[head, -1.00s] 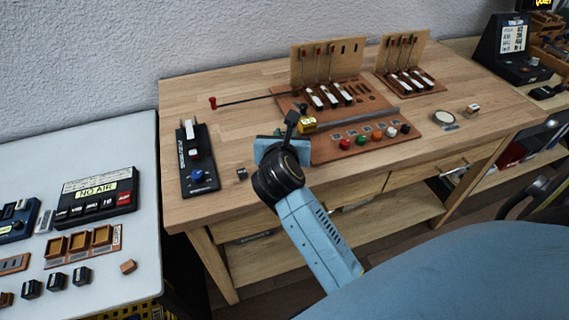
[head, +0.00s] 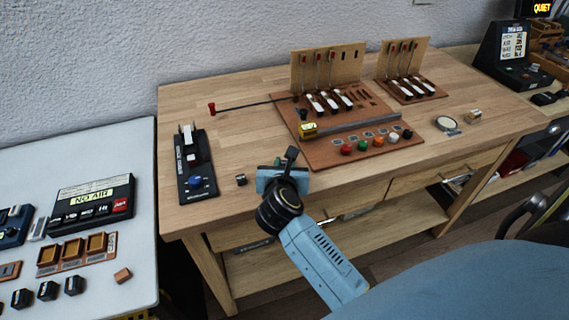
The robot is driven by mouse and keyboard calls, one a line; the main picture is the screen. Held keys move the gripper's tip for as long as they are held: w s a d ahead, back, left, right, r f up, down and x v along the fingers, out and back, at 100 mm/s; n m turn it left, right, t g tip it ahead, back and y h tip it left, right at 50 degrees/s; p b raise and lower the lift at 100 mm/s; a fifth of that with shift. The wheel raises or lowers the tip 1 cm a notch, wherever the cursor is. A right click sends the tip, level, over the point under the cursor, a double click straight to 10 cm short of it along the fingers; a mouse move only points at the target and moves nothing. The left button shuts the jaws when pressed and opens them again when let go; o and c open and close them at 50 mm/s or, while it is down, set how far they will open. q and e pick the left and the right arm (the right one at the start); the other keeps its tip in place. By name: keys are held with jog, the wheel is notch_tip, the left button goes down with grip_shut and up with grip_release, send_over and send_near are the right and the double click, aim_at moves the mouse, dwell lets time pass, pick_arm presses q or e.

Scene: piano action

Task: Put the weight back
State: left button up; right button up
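A small yellow block with a dark face (head: 308,130), possibly the weight, sits at the left end of a grey bar (head: 358,120) on the brown action board (head: 325,154). A small black block (head: 240,180) lies on the bare wood near the table's front edge; I cannot tell which block is the weight. My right gripper (head: 288,158) is at the table's front edge, below and apart from the yellow block, with a dark finger pointing up. No held object shows, but its finger gap is unclear. My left gripper is out of view.
Coloured knobs (head: 377,141) line the board's front. A thin rod with a red end (head: 212,108) reaches left over the table. A black device (head: 196,165) stands at left. Round dish (head: 447,124) lies right.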

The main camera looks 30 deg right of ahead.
jog(key=o, duration=0.4)
jog(key=shift+r, duration=0.3)
jog(key=p+v, duration=0.1)
jog(key=v, duration=1.1)
jog(key=shift+f, duration=0.1)
